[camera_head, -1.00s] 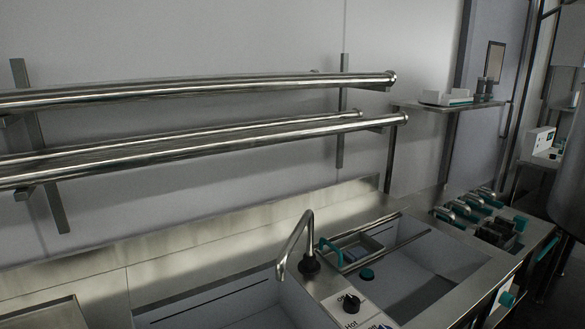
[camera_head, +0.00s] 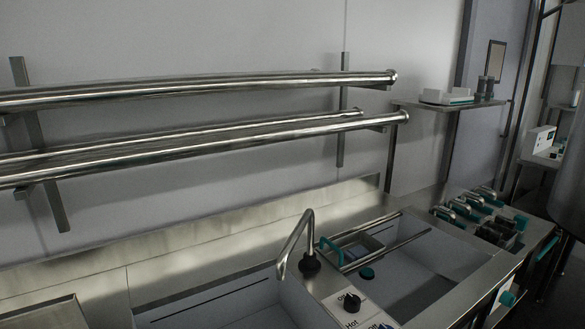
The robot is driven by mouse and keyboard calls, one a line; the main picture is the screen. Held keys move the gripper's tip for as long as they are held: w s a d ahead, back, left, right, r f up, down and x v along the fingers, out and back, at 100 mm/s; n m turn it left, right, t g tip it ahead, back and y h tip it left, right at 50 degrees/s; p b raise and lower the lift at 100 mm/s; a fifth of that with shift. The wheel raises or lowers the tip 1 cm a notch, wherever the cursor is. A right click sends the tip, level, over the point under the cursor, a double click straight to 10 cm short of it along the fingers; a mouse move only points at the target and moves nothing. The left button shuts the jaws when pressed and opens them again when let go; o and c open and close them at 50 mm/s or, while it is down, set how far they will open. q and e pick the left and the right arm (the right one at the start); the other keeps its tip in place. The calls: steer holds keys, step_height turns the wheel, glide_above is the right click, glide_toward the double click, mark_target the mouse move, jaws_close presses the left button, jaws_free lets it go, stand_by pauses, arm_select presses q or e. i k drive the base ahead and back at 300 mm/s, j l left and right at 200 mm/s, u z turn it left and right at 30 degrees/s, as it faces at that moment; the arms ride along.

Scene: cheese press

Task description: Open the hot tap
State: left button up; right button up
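The hot tap's control is a black round knob (camera_head: 352,302) on a white label plate, with the word "Hot" printed in front of it, at the bottom middle of the head view. A curved steel spout (camera_head: 296,243) rises from a dark base (camera_head: 310,264) behind the knob, on the strip between two sinks. A blue patch shows at the bottom edge beside the label, cut off by the frame. Neither of my grippers is in view. Nothing touches the knob.
The left sink (camera_head: 225,312) and right sink (camera_head: 410,272) flank the tap. A tray with a teal handle (camera_head: 331,249) spans the right sink. Long steel rails (camera_head: 200,92) run along the wall above. Several teal-handled items (camera_head: 470,208) stand at the right.

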mark_target(352, 302)
steer(key=k+j+u, duration=0.1)
steer(key=k+u, duration=0.25)
steer(key=k+j+u, duration=0.2)
steer(key=u, duration=0.15)
steer(key=k+j+u, duration=0.35)
steer(key=k+l, duration=0.05)
